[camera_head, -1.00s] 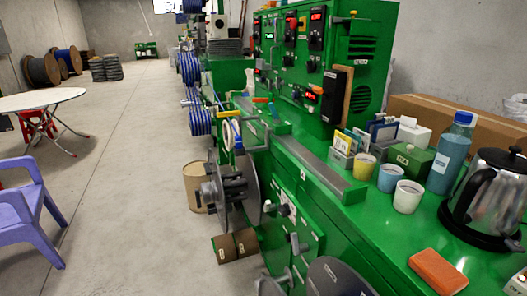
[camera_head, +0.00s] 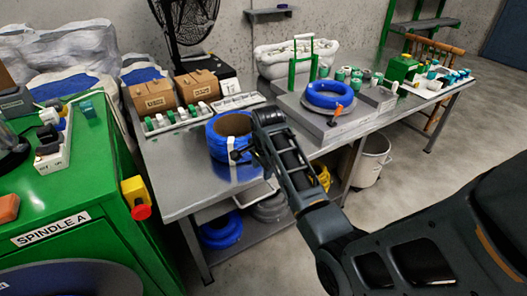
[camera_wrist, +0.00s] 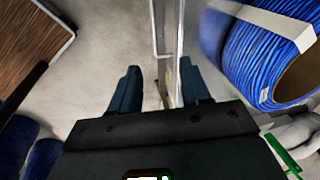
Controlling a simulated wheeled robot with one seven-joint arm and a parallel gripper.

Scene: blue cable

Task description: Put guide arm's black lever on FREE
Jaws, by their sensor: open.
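I cannot make out the guide arm or its black lever in either current view. My gripper (camera_head: 238,154) is at the end of my dark arm in the head view, by a blue cable coil (camera_head: 222,142) on the grey table. Its tips are small and partly lost against the coil there. In the wrist view the two dark fingers (camera_wrist: 157,90) stand apart with nothing held between them. A pale upright metal bar (camera_wrist: 160,40) shows beyond and between the fingers. A large blue cable coil with a white band (camera_wrist: 262,48) is to their right.
The grey table (camera_head: 180,200) carries coils, cardboard boxes (camera_head: 155,95) and small bottles. A green cabinet labelled SPINDLE A (camera_head: 90,195) stands at left with a red button on a yellow box (camera_head: 138,205). A white bin (camera_head: 372,160) stands by the table. Floor at right is clear.

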